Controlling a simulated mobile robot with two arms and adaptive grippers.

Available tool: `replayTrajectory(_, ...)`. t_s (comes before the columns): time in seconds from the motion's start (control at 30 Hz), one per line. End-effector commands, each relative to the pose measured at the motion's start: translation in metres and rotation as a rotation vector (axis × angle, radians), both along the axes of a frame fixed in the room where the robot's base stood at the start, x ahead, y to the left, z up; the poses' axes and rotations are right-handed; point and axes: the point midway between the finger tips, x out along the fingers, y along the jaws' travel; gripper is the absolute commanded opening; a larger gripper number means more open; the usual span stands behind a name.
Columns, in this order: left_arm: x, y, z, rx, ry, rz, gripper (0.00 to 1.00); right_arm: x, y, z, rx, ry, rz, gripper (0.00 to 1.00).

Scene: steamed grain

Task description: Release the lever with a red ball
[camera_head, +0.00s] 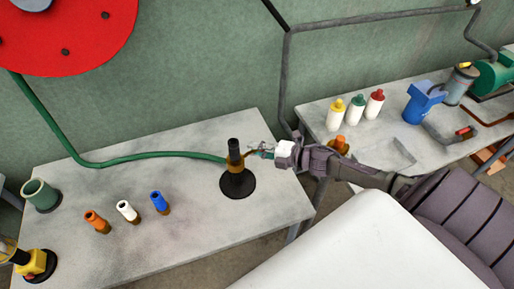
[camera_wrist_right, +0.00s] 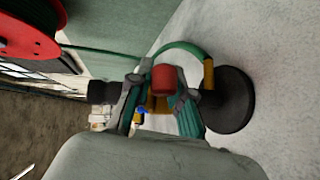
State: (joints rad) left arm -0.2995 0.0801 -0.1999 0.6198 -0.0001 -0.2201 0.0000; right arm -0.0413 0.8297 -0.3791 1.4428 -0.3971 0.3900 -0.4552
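A dark upright bottle-like device (camera_head: 236,160) with a brown-yellow collar stands on a round black base (camera_head: 238,185) on the left table. My right gripper (camera_head: 262,149) is at its right side, near the collar. In the right wrist view, the red ball (camera_wrist_right: 165,78) of the lever sits between the two fingertips of my right gripper (camera_wrist_right: 162,92). The fingertips appear to touch it on both sides. The lever's arm is mostly hidden, and the ball is not clear in the head view. The round base (camera_wrist_right: 232,100) also shows there. My left gripper is not in view.
A green hose (camera_head: 150,155) runs to the device. Orange (camera_head: 97,221), white (camera_head: 127,211) and blue (camera_head: 159,202) small bottles and a green cup (camera_head: 41,194) stand on the left table (camera_head: 200,250). Its front right is clear. The right table (camera_head: 370,140) holds bottles and a blue machine (camera_head: 422,103).

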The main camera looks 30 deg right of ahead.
Motion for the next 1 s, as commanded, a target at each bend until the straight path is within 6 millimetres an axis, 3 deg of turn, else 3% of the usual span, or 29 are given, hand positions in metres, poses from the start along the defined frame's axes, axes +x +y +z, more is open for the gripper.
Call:
replayTrajectory(0.03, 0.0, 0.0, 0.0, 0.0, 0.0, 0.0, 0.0, 0.0, 0.0, 0.0, 0.0, 0.0, 0.0, 0.32)
replayTrajectory(0.1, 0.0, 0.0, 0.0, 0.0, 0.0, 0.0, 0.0, 0.0, 0.0, 0.0, 0.001, 0.001, 0.0, 0.43)
replayTrajectory(0.53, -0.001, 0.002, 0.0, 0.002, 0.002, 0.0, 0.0, -0.007, -0.004, 0.001, 0.002, 0.002, -0.001, 0.43)
replayTrajectory(1.0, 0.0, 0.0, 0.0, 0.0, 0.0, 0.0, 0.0, -0.077, -0.045, 0.021, 0.0, 0.005, 0.001, 0.43)
